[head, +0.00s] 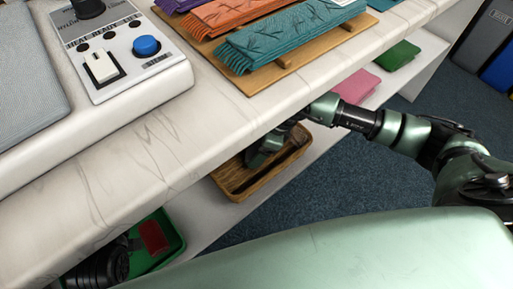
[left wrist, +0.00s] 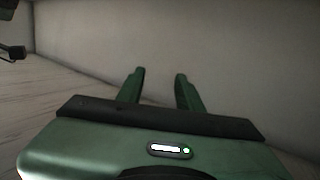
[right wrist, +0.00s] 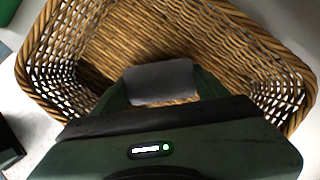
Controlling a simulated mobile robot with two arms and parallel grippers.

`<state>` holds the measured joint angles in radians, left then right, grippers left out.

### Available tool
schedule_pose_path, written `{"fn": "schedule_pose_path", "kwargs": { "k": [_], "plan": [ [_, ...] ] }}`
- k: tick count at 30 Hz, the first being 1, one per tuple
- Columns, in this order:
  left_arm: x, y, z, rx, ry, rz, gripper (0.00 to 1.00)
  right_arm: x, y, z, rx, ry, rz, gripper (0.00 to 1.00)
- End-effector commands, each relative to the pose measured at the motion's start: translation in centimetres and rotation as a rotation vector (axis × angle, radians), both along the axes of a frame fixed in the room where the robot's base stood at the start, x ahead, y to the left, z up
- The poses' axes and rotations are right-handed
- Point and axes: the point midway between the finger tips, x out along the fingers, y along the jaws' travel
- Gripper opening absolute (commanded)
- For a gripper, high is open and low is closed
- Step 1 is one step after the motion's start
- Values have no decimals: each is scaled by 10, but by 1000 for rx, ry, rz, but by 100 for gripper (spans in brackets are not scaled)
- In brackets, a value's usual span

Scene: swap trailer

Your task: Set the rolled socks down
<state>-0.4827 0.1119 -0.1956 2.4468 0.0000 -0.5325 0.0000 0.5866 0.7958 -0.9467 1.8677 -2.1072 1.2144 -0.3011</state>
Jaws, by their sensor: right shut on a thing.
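The rolled socks (right wrist: 160,83) are a dark grey bundle between the fingers of my right gripper (right wrist: 161,88), which is shut on them. In the right wrist view the socks are over the inside of a brown wicker basket (right wrist: 230,45). I cannot tell whether they touch its bottom. In the head view my right gripper (head: 268,150) reaches into the basket (head: 238,187) under the counter's edge, and the socks are hard to make out there. My left gripper (left wrist: 158,76) is open and empty, facing a pale wall.
The basket stands on a white lower shelf (head: 205,215). A green tray (head: 170,244) with a red item (head: 153,237) is at the lower left. Folded pink (head: 356,86) and green (head: 397,55) cloths lie farther right. The marble counter (head: 150,140) overhangs the shelf.

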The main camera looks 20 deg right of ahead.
Motion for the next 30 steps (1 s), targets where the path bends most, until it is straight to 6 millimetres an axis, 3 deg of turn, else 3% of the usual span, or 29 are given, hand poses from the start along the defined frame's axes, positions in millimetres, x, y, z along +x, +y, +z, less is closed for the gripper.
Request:
{"fn": "schedule_pose_path", "kwargs": {
  "k": [16, 17, 18, 30],
  "plan": [
    [3, -3, 14, -20, -76, -5, 36, 0, 0, -9, 3, 0, 2, 29],
    [3, -3, 15, -21, -78, -5, 36, 0, 0, -8, 3, 0, 2, 82],
    [3, -3, 15, -21, -78, -5, 36, -1, 0, -8, 3, 0, 2, 93],
    [3, -3, 14, -18, -66, -5, 36, 0, 0, -6, 4, 0, 2, 96]
  ]
}}
